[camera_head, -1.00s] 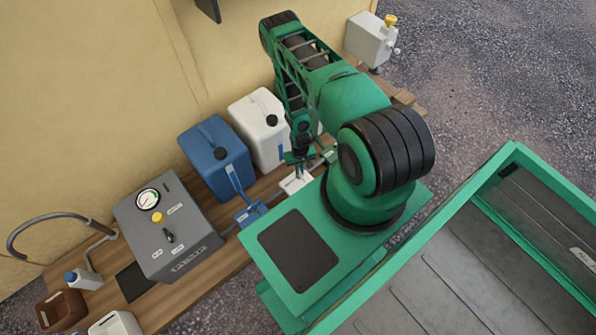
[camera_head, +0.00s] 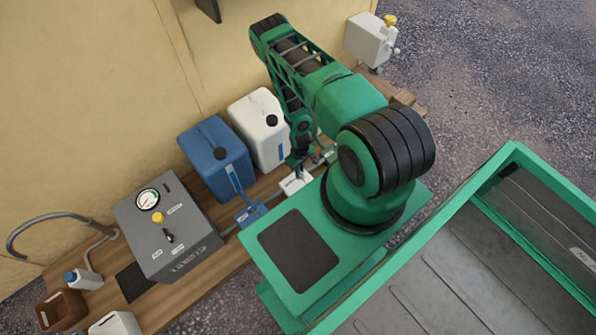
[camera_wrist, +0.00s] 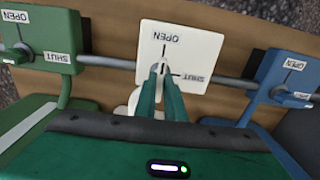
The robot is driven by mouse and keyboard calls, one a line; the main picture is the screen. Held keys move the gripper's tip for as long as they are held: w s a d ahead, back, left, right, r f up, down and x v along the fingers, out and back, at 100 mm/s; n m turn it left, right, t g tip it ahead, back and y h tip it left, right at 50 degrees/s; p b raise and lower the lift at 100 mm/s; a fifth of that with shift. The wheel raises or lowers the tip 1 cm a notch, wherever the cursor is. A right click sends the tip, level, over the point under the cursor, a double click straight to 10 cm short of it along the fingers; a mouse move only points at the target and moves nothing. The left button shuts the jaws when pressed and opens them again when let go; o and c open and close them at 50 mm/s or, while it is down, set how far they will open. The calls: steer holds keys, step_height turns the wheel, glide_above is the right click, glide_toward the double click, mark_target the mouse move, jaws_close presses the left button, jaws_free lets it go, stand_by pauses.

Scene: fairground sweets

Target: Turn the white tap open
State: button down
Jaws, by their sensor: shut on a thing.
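The white tap (camera_wrist: 180,48) has a square white plate lettered OPEN and SHUT, upside down in the wrist view. A grey pipe runs behind it. My gripper (camera_wrist: 161,74) has its two green fingers close together over the middle of the plate, shut on the tap's handle. The fingers hide most of the handle, so I cannot tell which label it points to. In the head view the white tap (camera_head: 297,183) lies just below my gripper (camera_head: 294,163), in front of the white canister (camera_head: 256,118).
A green tap (camera_wrist: 47,38) stands left and a blue tap (camera_wrist: 287,78) right in the wrist view, on the same pipe (camera_wrist: 110,62). A blue canister (camera_head: 212,157) and a grey gauge box (camera_head: 165,225) stand on the wooden bench (camera_head: 205,262).

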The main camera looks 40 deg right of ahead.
steer(key=shift+w, duration=0.25)
steer(key=c, duration=1.9)
jaws_free()
steer(key=shift+c, duration=0.2)
steer(key=shift+o, duration=0.5)
steer(key=shift+s, duration=0.1)
step_height(320, 180, up, 11)
